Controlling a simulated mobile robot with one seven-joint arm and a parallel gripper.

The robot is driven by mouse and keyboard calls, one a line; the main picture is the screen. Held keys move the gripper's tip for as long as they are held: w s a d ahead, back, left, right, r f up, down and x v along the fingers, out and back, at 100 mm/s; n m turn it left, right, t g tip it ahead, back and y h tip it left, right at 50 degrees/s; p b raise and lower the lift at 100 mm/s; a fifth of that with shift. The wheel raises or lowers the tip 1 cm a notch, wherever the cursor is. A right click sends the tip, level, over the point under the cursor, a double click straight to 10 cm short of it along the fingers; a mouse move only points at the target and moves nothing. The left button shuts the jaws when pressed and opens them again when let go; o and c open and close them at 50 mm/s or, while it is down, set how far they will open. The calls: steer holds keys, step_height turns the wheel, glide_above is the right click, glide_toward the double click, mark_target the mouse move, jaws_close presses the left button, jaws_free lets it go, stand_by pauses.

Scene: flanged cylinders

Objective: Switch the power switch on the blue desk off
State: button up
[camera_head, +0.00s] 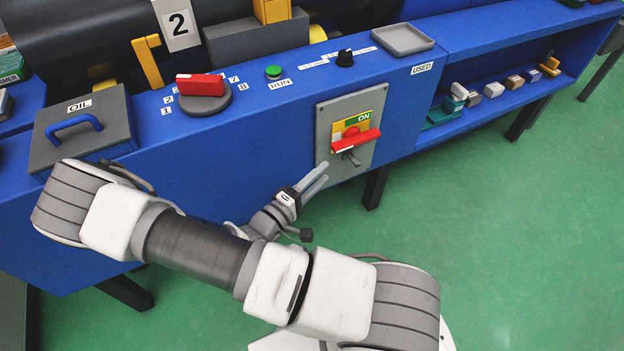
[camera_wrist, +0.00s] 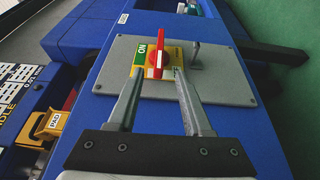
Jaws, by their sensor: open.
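The power switch has a red bar handle (camera_head: 356,141) on a yellow plate with a green ON label (camera_head: 364,117). It sits on a grey panel (camera_head: 325,130) on the front of the blue desk (camera_head: 255,150). The bar lies roughly level in the head view. A grey tab (camera_head: 353,159) sticks out below it. My gripper (camera_head: 325,172) is open and empty, below and left of the handle in the head view. In the wrist view the open fingers (camera_wrist: 161,75) point at the panel, with the red handle (camera_wrist: 158,55) between their tips. I cannot tell whether they touch it.
On the desk top are a red-handled rotary knob (camera_head: 202,87), a green RUN button (camera_head: 273,72), a black knob (camera_head: 345,58), a grey tray (camera_head: 403,39) and an OIL lid (camera_head: 82,127). A shelf (camera_head: 475,113) at right holds several small items. Green floor is clear at right.

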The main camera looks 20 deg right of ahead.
steer(key=shift+v, duration=1.35)
